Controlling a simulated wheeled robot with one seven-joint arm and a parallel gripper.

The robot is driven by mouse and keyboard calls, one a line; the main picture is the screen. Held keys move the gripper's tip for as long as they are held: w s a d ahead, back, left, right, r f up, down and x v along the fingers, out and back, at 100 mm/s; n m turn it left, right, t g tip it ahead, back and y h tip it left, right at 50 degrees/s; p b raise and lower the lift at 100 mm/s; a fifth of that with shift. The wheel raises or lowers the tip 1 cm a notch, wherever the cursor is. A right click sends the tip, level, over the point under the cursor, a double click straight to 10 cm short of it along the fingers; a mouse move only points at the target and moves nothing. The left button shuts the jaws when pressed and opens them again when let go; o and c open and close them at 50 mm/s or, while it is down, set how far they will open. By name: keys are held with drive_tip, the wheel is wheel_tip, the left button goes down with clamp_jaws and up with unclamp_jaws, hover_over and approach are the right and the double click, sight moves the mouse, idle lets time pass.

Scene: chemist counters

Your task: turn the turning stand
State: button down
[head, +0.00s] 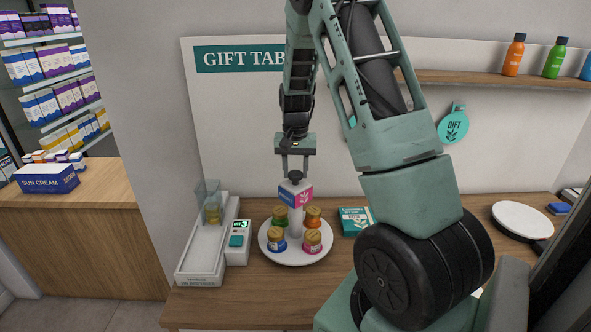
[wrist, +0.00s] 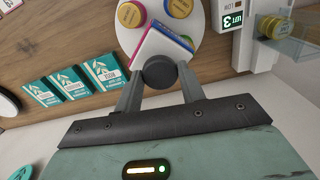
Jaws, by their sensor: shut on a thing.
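The turning stand is a white round plate (head: 274,256) on the wooden counter, with a central post topped by a pink and blue sign block (head: 296,194) and a dark knob (head: 295,175). Several small jars with gold lids stand around the post, such as a blue one (head: 277,239) and a pink one (head: 312,241). My gripper (head: 295,172) points down from above, its fingers shut on the dark knob. The wrist view shows the knob (wrist: 159,71) between the two fingertips, with the plate (wrist: 196,21) beyond. The sign block hides part of the plate there.
A white dispenser tray (head: 206,250) and a small device with a green display (head: 238,240) stand left of the stand. A teal box (head: 355,220) lies close on its right. A white round plate (head: 522,220) lies farther right. My arm hides part of the counter.

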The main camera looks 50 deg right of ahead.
drive_tip(key=shift+r+m, duration=0.1)
drive_tip(key=shift+m, duration=1.9)
drive_tip(key=shift+m+p, duration=0.6)
drive_tip(key=shift+m, duration=1.6)
drive_tip(key=c, duration=0.9)
unclamp_jaws()
drive_tip(key=shift+o, duration=0.2)
wheel_tip(320, 180, up, 17)
drive_tip(key=b, duration=0.3)
drive_tip(key=shift+r+b, duration=0.15)
drive_tip(key=shift+b, duration=0.2)
